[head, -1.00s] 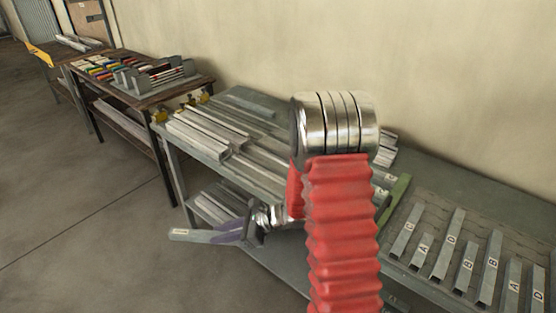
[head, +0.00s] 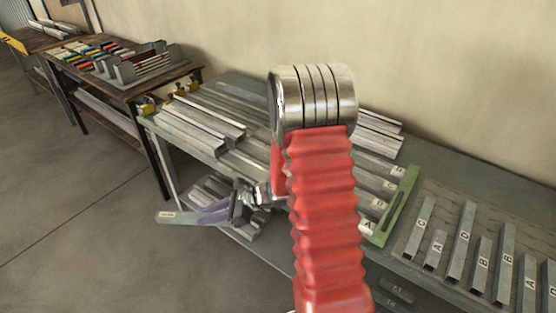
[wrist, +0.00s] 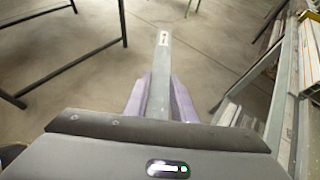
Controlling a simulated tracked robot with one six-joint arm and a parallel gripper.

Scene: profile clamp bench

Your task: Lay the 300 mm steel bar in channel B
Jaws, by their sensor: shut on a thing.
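My gripper (head: 215,212) has purple fingers and is shut on a grey steel bar (head: 172,217) with a small white label near its far end. It holds the bar out over the floor, in front of the bench's front edge. In the wrist view the bar (wrist: 159,85) lies between the two fingers and points away from me; its label is too small to read. Long metal channels on the bench end at labels beside a green strip (head: 396,207). The channel B label (head: 378,203) shows just behind label A (head: 367,227). My red arm hides much of the channels' middle.
A rack of labelled bars (head: 464,240) lies to the right of the green strip. Loose profiles (head: 195,127) lie at the bench's left end. A lower shelf holds more profiles. A wooden table (head: 125,92) with coloured items stands further left. The floor in front is clear.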

